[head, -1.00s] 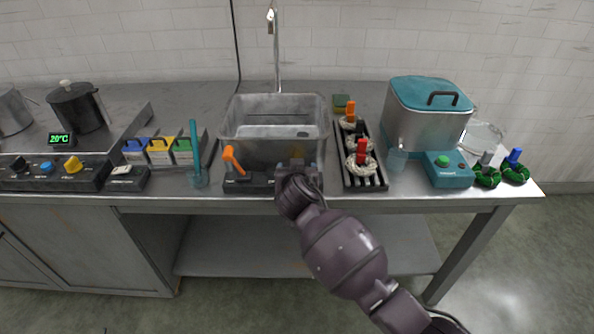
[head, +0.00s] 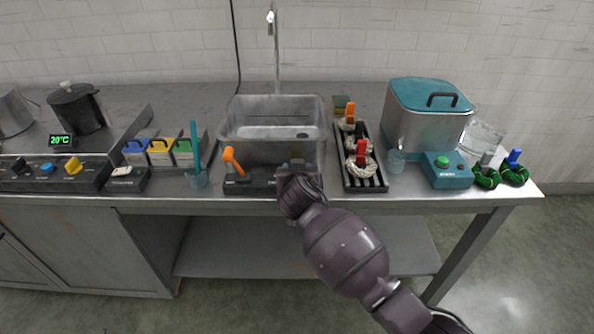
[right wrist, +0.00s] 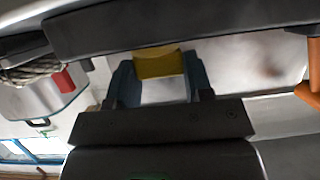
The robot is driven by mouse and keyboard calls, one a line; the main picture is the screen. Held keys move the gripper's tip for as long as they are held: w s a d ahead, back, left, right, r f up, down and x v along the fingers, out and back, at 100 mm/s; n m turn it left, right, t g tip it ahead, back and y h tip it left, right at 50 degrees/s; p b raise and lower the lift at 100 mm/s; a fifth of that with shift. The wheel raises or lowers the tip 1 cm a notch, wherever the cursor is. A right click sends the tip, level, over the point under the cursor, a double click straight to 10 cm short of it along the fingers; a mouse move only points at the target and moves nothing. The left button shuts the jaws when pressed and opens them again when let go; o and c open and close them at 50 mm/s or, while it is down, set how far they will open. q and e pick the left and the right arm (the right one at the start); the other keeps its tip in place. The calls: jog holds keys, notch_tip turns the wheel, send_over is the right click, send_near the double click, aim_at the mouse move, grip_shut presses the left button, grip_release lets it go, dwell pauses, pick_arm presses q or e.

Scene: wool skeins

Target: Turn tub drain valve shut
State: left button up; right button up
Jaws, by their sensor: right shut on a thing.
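The grey metal tub (head: 240,145) stands in the middle of the counter with a dark drain spot on its floor. A dark base in front of it carries an orange lever (head: 231,160) at its left end; an orange part also shows at the right edge of the right wrist view (right wrist: 314,65). My right gripper (head: 298,166) is at the right end of this base. In the right wrist view it is shut on a yellow handle (right wrist: 158,63), seemingly the drain valve's. The gripper hides this handle in the head view. My left gripper is out of view.
A black rack (head: 376,184) with skeins on coloured-handled holders stands close right of my gripper.

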jog(key=shift+d+r+n+y+p, duration=0.1)
jog(key=shift+r+n+y+p, duration=0.05)
jog(key=shift+n+y+p, duration=0.4)
jog(key=shift+d+r+n+y+p, duration=0.1)
jog(key=shift+r+n+y+p, duration=0.05)
jog(key=shift+n+y+p, duration=0.4)
jog(key=shift+y, duration=0.5)
jog(key=shift+n+g+y+p, duration=0.4)
jog(key=shift+n+y+p, duration=0.1)
jog(key=shift+n, duration=0.2)
jog(key=shift+w+f+n+g+y, duration=0.1)
jog(key=shift+f+n+g+y, duration=0.15)
jog(key=shift+n+y, duration=0.4)
jog(key=shift+y, duration=0.25)
jog(key=shift+n+g+p, duration=0.25)
jog(key=shift+p, duration=0.1)
jog(key=o, duration=0.9)
